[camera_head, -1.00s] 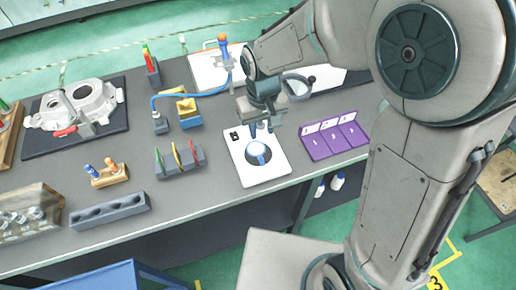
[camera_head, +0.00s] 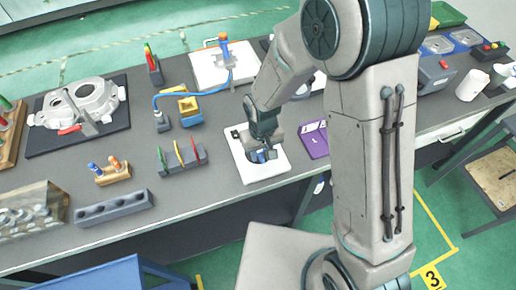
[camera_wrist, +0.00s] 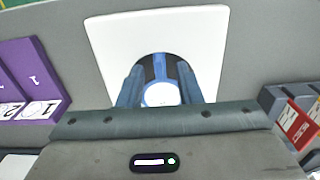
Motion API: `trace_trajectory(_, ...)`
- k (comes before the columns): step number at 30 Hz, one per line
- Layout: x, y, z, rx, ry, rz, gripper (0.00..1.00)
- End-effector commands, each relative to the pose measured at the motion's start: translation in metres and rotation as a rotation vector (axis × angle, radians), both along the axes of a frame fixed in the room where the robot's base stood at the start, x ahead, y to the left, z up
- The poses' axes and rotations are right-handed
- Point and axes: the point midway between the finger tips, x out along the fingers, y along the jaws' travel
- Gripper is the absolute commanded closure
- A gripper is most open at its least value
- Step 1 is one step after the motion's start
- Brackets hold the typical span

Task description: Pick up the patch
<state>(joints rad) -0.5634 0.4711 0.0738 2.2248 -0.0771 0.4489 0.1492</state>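I see no object that is plainly a patch. A blue piece with a round pale face (camera_wrist: 162,95) is between my gripper's fingers in the wrist view; it also shows as a small blue patch of colour in the head view (camera_head: 262,155). It is over the dark round area of a white board (camera_head: 245,172), which also shows in the wrist view (camera_wrist: 105,40). My gripper (camera_head: 265,150) is low over this board, pointing down. In the wrist view, the fingers (camera_wrist: 160,72) stand apart on both sides of the piece. Whether they touch it is not clear.
A purple numbered tray (camera_head: 315,143) lies right of the board, partly hidden by my arm. A grey rack with coloured tools (camera_head: 181,158) stands to the left. The table's front edge is close to the board.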

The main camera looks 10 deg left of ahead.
Motion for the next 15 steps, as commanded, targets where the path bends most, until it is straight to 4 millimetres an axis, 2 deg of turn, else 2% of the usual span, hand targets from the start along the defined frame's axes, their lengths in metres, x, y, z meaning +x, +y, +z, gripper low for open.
trace_trajectory(5, 0.0, 0.0001, -0.0003, 0.001, -0.001, 0.0, 0.68)
trace_trajectory(6, 0.0001, 0.0002, -0.0003, 0.001, -0.001, 0.0, 0.71)
trace_trajectory(9, 0.0001, 0.0002, -0.0001, 0.001, -0.001, 0.0, 0.99)
trace_trajectory(15, 0.0002, 0.0002, 0.0, 0.001, -0.001, 0.0, 1.0)
